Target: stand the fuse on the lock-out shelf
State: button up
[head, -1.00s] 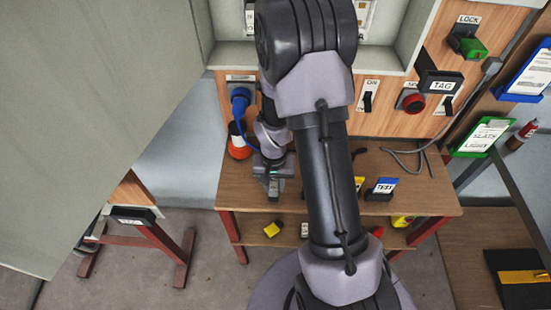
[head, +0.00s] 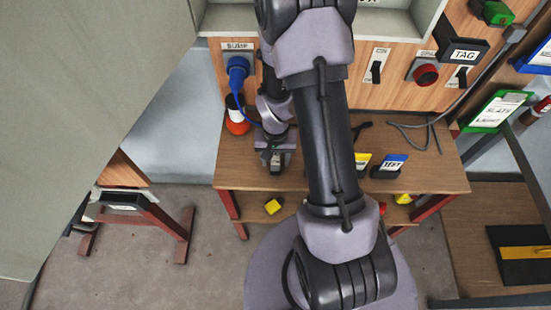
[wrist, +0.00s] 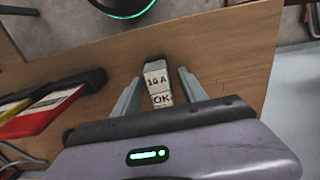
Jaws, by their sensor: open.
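The fuse (wrist: 157,85) is a small pale block marked "10 A" and "OK". In the wrist view it appears upright on the wooden surface (wrist: 220,50), between the two fingers of my gripper (wrist: 159,80). The fingers are open, with a gap on each side of the fuse. In the head view my gripper (head: 276,165) is low over the left front part of the wooden bench top (head: 235,168), and the fuse cannot be made out there. I cannot tell which surface is the lock-out shelf.
An orange-and-white item (head: 237,125) stands left of my gripper, below a blue plug (head: 237,68) with a cable. Yellow (head: 362,160) and blue (head: 394,162) label holders stand to the right. A yellow piece (head: 273,206) lies on the lower shelf.

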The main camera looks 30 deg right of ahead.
notch_tip(320, 180, up, 12)
jog(key=p, duration=0.5)
notch_tip(320, 180, up, 10)
jog(key=t, duration=0.2)
send_over(275, 157)
jog(key=a, duration=0.3)
jog(key=s+a+r+n+t+y, duration=0.1)
jog(key=s+a+r+t, duration=0.1)
jog(key=s+a+r, duration=0.3)
jog(key=s+a+r+n+t+y, duration=0.1)
jog(key=s+a+r, duration=0.5)
jog(key=r, duration=0.5)
jog(key=shift+s+a+t, duration=0.2)
jog(key=shift+a+t, duration=0.05)
jog(key=shift+t, duration=0.15)
